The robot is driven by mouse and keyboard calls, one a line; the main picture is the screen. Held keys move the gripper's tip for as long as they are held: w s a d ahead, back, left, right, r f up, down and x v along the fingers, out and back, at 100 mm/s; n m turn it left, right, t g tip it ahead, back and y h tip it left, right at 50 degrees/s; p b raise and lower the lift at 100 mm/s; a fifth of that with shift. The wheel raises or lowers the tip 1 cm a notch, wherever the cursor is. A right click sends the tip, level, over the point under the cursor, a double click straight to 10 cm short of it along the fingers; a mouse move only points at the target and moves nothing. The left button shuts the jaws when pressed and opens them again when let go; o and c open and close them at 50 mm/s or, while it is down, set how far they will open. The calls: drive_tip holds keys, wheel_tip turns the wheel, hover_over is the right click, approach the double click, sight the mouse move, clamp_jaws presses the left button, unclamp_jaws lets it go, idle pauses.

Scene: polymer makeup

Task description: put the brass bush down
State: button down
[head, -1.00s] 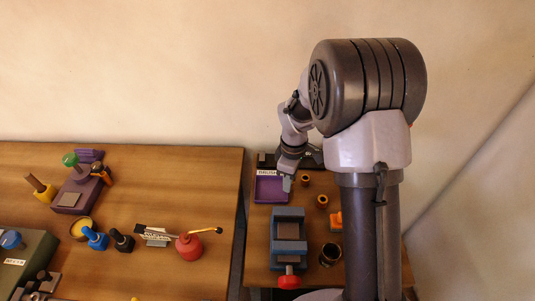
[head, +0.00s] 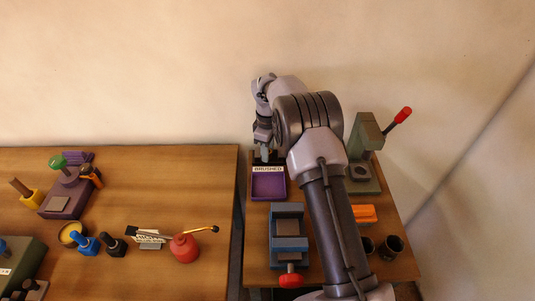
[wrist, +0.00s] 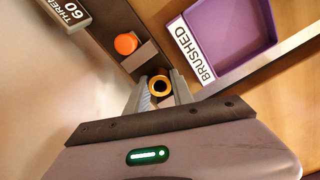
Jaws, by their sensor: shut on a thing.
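In the wrist view the brass bush (wrist: 160,86) is a small golden ring with a dark bore, held between the two fingertips of my gripper (wrist: 159,92). My gripper is shut on it. In the head view my gripper (head: 265,153) is at the back of the right bench, just behind the purple tray (head: 283,186) labelled BRUSHED. The bush cannot be made out there. In the wrist view the purple tray (wrist: 232,42) lies to the right of the bush, apart from it. Whether the bush touches anything below is unclear.
A dark rack (wrist: 111,36) with an orange round piece (wrist: 126,43) lies beside my fingers. A blue vise (head: 288,243) stands in front of the tray. A green press (head: 365,150) with a red-tipped lever stands right, near an orange block (head: 362,214) and dark cups (head: 390,248).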

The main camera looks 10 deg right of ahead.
drive_tip(key=shift+r, duration=0.15)
drive_tip(key=c, duration=1.4)
unclamp_jaws()
drive_tip(key=shift+f, duration=0.2)
